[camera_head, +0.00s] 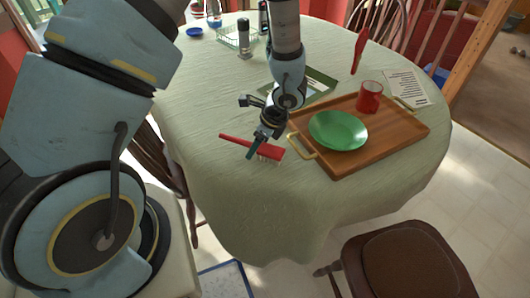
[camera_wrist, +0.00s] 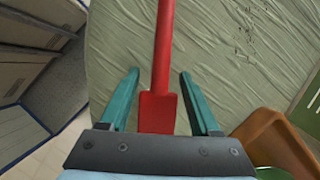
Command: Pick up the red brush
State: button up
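The red brush (camera_head: 236,139) lies on the pale green tablecloth near the table's front edge, left of the tray, with light bristles at its right end. In the wrist view, the brush (camera_wrist: 162,60) runs up the middle of the picture, with its wider head near the gripper's base. My gripper (camera_head: 257,148) is over the brush, pointing down. In the wrist view, my gripper (camera_wrist: 159,73) is open, with one teal finger on each side of the brush and a visible gap to both. Whether the fingertips reach the cloth is unclear.
A wooden tray (camera_head: 405,130) with a green plate (camera_head: 338,130) and red cup (camera_head: 369,97) stands just right of my gripper. A red utensil (camera_head: 359,50), paper sheet (camera_head: 407,88) and wire rack (camera_head: 227,37) lie farther back. A chair (camera_head: 400,265) stands in front. The cloth left of the brush is clear.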

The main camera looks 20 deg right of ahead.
grip_shut()
dwell(0.3)
notch_tip(320, 180, up, 10)
jog(key=shift+b, duration=0.3)
dwell(0.5)
